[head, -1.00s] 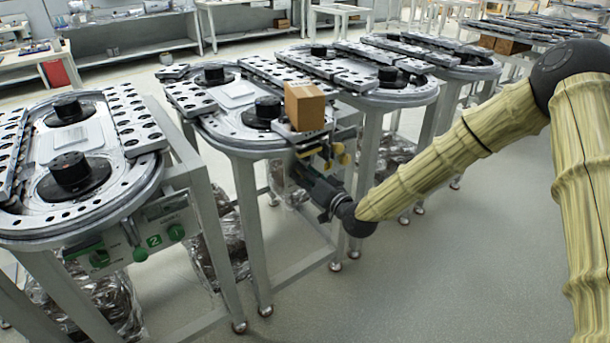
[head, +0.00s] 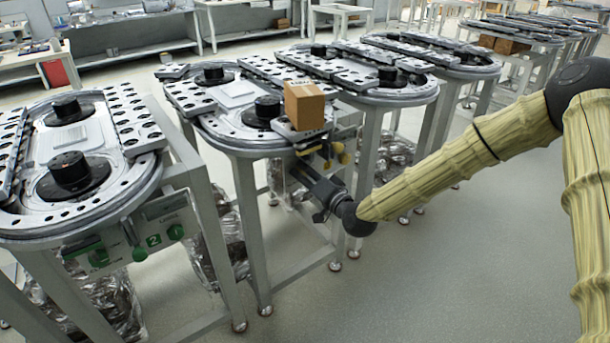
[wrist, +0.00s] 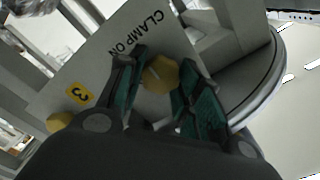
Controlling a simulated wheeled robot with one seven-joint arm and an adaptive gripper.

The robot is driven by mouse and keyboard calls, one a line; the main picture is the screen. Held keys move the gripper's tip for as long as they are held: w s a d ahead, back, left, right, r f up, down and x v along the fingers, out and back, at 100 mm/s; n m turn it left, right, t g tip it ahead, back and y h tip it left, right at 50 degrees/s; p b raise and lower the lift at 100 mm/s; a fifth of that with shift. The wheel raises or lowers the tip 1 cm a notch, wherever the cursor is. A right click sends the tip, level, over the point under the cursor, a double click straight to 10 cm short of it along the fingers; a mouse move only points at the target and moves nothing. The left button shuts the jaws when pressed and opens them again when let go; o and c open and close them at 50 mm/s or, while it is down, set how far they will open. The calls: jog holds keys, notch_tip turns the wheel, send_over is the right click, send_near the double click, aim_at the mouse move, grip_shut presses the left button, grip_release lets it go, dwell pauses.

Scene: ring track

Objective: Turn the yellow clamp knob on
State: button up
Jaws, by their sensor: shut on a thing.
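The yellow clamp knob (wrist: 160,74) sits between my gripper's two green-padded fingers in the wrist view, beside the printed words CLAMP ON on a pale panel (wrist: 110,60). My gripper (wrist: 158,92) is shut on this knob. In the head view my gripper (head: 301,166) reaches the front of the middle ring-track station (head: 240,143), under its rim. The held knob is hard to make out there. Another yellow part (wrist: 60,122) shows at the left of the wrist view, near a yellow label with a 3 (wrist: 80,95).
A cardboard box (head: 304,106) stands on the station's near edge, just above my gripper. A similar station (head: 70,215) with green knobs stands at the left, and another (head: 395,95) at the right. Table legs flank my gripper. The floor at the front right is clear.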

jog(key=o, duration=1)
jog(key=v, duration=1.2)
